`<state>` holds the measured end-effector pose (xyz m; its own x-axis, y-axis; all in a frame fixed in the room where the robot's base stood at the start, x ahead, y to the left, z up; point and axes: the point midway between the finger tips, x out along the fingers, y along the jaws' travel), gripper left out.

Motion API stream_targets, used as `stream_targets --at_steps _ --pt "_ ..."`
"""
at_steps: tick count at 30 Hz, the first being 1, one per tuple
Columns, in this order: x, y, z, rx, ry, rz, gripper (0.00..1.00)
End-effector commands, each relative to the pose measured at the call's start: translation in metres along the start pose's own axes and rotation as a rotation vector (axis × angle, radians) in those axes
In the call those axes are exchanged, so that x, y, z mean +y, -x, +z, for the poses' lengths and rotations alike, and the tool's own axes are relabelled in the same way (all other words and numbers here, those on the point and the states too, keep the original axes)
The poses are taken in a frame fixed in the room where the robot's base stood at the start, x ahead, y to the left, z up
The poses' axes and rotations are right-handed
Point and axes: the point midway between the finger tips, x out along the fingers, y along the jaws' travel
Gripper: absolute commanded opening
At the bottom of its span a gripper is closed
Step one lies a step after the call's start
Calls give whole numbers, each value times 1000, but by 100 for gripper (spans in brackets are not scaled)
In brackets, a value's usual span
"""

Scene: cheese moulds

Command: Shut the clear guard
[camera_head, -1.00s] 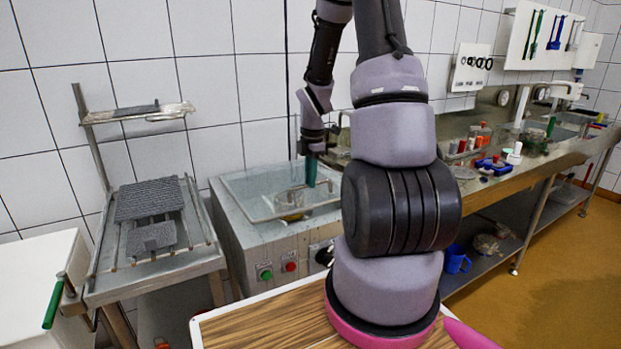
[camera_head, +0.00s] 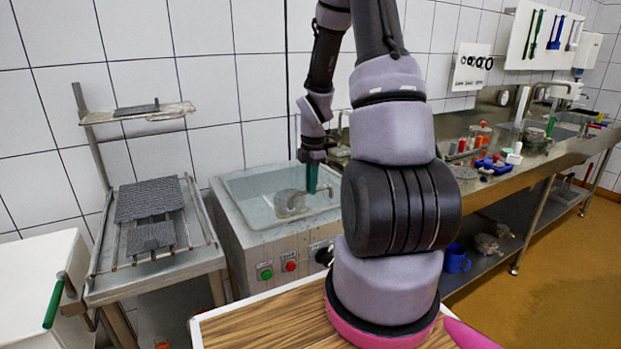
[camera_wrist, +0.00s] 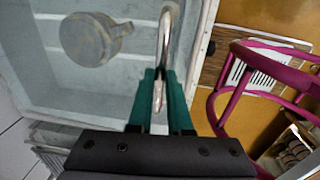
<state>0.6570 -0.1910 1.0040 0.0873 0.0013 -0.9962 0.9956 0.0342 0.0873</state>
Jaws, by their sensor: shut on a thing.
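The clear guard (camera_head: 262,212) is a see-through panel over the tub of the steel machine in the head view. It looks flat or nearly flat on the tub; I cannot tell whether its edge fully touches the rim. A round metal pot (camera_head: 290,203) shows greyish through it, and also in the wrist view (camera_wrist: 88,40). My gripper (camera_head: 312,180) has green fingers and is at the guard's right side. In the wrist view, my gripper (camera_wrist: 160,78) is shut on the guard's curved steel handle (camera_wrist: 166,30). The handle's lower end is between the fingers.
The machine's front has a green button (camera_head: 265,274) and a red button (camera_head: 290,266). A rack with grey mats (camera_head: 150,200) stands to the left. A steel counter (camera_head: 500,180) with small items runs right. A magenta chair (camera_wrist: 225,95) is right in the wrist view.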

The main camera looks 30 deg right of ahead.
Motion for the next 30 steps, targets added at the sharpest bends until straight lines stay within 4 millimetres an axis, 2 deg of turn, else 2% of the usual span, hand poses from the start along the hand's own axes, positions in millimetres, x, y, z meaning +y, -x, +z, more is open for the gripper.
stream_targets --at_steps 1,5,14,15,16,17,26,30 --pt "-4 -10 0 1 1 -5 0" --pt "-9 -25 0 1 -1 -2 0" --pt "-13 -28 0 3 -2 -7 0" --pt "-13 -28 0 3 -3 -8 29" --pt "-14 -28 0 3 -3 -9 40" --pt "-14 -28 0 3 -3 -9 47" --pt "-11 -26 0 2 -1 -2 47" --pt "-10 -14 0 1 -2 2 47"
